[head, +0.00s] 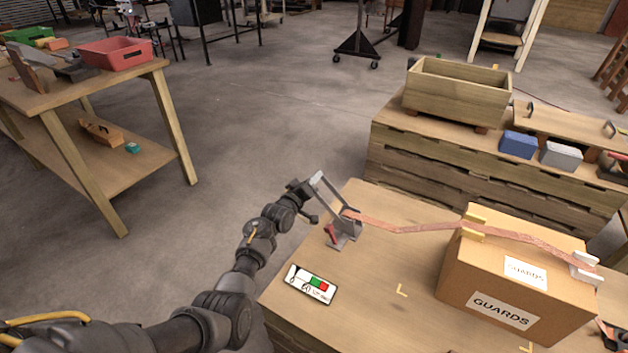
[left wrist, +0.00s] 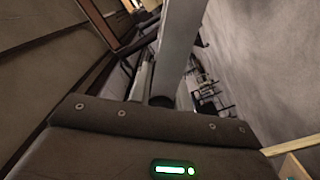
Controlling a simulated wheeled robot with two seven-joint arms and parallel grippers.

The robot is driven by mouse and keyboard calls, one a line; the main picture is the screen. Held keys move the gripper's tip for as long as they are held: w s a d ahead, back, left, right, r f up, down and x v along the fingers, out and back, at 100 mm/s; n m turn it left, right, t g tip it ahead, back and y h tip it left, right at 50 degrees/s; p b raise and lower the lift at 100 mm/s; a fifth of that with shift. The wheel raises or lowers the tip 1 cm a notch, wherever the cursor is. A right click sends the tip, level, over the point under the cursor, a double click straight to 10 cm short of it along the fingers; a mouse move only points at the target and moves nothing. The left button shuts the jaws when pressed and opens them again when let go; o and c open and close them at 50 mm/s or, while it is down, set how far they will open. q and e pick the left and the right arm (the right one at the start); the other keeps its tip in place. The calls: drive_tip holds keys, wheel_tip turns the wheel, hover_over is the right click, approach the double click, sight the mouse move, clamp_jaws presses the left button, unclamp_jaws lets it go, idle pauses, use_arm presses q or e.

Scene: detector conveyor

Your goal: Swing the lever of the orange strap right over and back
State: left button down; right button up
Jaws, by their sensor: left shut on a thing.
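The orange strap (head: 400,228) runs from a grey metal ratchet (head: 346,231) at the table's left end to the right, over a cardboard box marked GUARDS (head: 455,280). The ratchet's grey lever (head: 330,194) stands raised and leans up to the left, away from the strap. My left gripper (head: 312,186) is shut on the lever's upper end. In the left wrist view the lever (left wrist: 180,45) rises as a pale bar from between the jaws; the fingertips are hard to make out there. A small red part (head: 331,235) shows at the ratchet's base. My right gripper is not in view.
A white card with green and red patches (head: 312,285) lies in front of the ratchet. Pale corner guards (head: 474,218) sit under the strap on the box. A wooden planter (head: 458,92) stands behind on stacked timber. Open floor lies left of the table.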

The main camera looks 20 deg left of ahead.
use_arm(q)
drive_tip(key=c, duration=1.3)
unclamp_jaws()
drive_tip(key=shift+f, duration=0.1)
drive_tip(key=shift+s, duration=0.2)
drive_tip(key=shift+s+a, duration=0.1)
drive_tip(key=shift+s, duration=0.25)
drive_tip(key=p+v, duration=0.2)
drive_tip(key=v, duration=0.7)
drive_tip(key=shift+s, duration=0.35)
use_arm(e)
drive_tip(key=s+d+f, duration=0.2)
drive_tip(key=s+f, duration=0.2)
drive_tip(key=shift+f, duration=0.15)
use_arm(q)
drive_tip(key=shift+a+f, duration=0.1)
